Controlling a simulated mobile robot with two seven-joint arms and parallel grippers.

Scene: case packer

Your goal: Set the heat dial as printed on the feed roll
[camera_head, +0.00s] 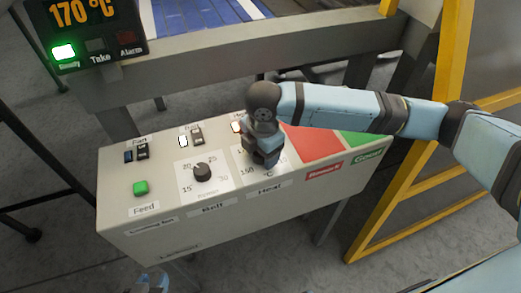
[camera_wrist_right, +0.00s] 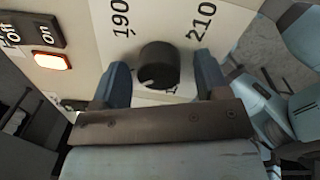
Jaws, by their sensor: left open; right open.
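The heat dial (camera_wrist_right: 160,64) is a black round knob on a white scale plate, with 190 and 210 printed beyond it in the right wrist view. My right gripper (camera_head: 266,160) is over the Heat part of the control panel and hides the knob in the head view. In the right wrist view its two blue fingers are open, one on each side of the knob, with gaps visible. I see no readable print of a feed roll.
The control panel (camera_head: 170,240) also carries the Belt dial (camera_head: 202,172), a green Feed button (camera_head: 141,188), several switches and red and green fields at right. A display (camera_head: 85,20) reads 170 °C, its green lamp lit. A yellow frame (camera_head: 440,60) stands at right.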

